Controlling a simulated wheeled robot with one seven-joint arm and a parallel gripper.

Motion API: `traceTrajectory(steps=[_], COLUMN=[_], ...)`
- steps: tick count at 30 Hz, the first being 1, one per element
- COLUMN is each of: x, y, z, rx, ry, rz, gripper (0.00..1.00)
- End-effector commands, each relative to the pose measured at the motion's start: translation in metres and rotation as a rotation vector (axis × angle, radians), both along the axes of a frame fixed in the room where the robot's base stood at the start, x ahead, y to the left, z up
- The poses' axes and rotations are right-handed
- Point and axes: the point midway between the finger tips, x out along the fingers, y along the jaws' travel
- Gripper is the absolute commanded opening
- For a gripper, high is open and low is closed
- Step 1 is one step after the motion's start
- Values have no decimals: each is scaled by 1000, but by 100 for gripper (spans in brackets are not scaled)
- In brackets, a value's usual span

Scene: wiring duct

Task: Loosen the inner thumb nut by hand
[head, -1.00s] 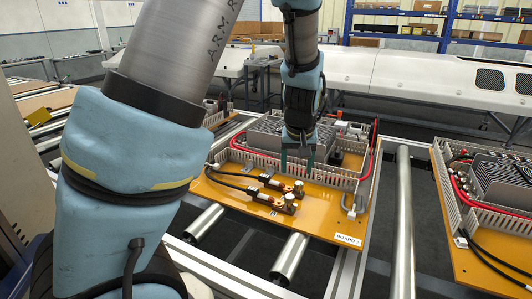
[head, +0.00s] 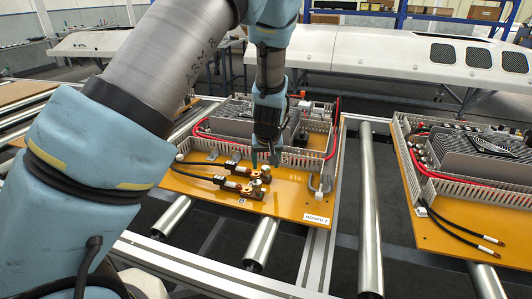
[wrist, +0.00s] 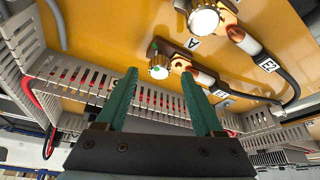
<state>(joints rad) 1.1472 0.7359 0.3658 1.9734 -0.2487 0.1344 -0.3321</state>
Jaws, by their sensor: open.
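The outer thumb nut (wrist: 203,20) is on the other terminal, farther from the duct. My gripper (wrist: 159,75) is open, its two green fingers pointing at the inner nut, which appears between the fingertips in the wrist view. In the head view my gripper (head: 264,162) is just above that nut. I cannot tell whether the fingertips are level with it.
The slotted grey wiring duct (wrist: 75,85) runs close beside the terminals. Black cables (head: 203,180) lead left from the lugs on the orange board (head: 285,208). A second board (head: 438,238) stands to the right, past a roller (head: 369,210).

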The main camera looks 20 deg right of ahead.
Motion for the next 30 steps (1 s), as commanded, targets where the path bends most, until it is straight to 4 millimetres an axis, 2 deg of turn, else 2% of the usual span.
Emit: traceTrajectory(steps=[6,15,30], x=[6,6,6], y=[-2,-2,-2], z=[-13,-15,-15], rx=[-1,-1,-1], ry=[0,0,0], rz=[1,0,-1], gripper=[69,68,12])
